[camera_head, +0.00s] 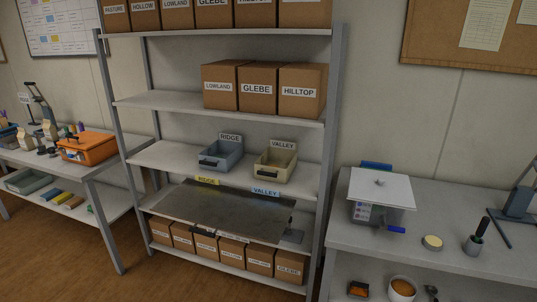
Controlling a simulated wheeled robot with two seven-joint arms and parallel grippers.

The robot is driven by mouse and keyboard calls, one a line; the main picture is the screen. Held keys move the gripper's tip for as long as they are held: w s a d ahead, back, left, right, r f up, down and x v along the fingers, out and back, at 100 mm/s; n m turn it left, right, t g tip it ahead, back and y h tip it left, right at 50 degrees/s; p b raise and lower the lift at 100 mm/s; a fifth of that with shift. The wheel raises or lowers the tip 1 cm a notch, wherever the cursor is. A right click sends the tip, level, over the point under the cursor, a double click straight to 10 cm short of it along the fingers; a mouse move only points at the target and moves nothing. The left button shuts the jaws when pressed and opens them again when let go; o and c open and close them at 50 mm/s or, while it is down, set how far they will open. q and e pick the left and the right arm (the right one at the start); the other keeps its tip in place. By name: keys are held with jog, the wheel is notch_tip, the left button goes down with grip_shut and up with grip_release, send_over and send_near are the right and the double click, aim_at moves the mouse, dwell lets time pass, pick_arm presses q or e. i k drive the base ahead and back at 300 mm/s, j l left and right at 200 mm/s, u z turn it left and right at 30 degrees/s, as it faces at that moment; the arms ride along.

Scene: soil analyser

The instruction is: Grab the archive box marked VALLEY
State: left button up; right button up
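No brown archive box that I can read as VALLEY shows. The word VALLEY is on a card (283,145) at the back of an open beige bin (270,171) on the middle shelf, and on a blue label (265,191) below it. Brown archive boxes on the shelf above read LOWLAND (218,88), GLEBE (258,90) and HILLTOP (299,92). The top row is cut by the picture's edge. Several boxes in the bottom row (231,249) have labels too small to read surely. Neither of my grippers is in view.
An open grey-blue bin (220,154) marked RIDGE sits left of the beige one. A dark flat panel (225,210) lies below, partly hiding the bottom row. Left, a table carries an orange case (88,147); right, a bench (447,252) carries a white-topped device (380,195).

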aim_at(283, 153)
jog(key=i+j+z, duration=0.15)
jog(key=i, duration=0.15)
jog(key=i+j+u, duration=0.2)
jog(key=i, duration=0.35)
jog(key=i+j+u, duration=0.15)
jog(key=i+j, duration=0.2)
jog(key=i, duration=0.2)
jog(key=i+j+u, duration=0.2)
jog(key=i, duration=0.35)
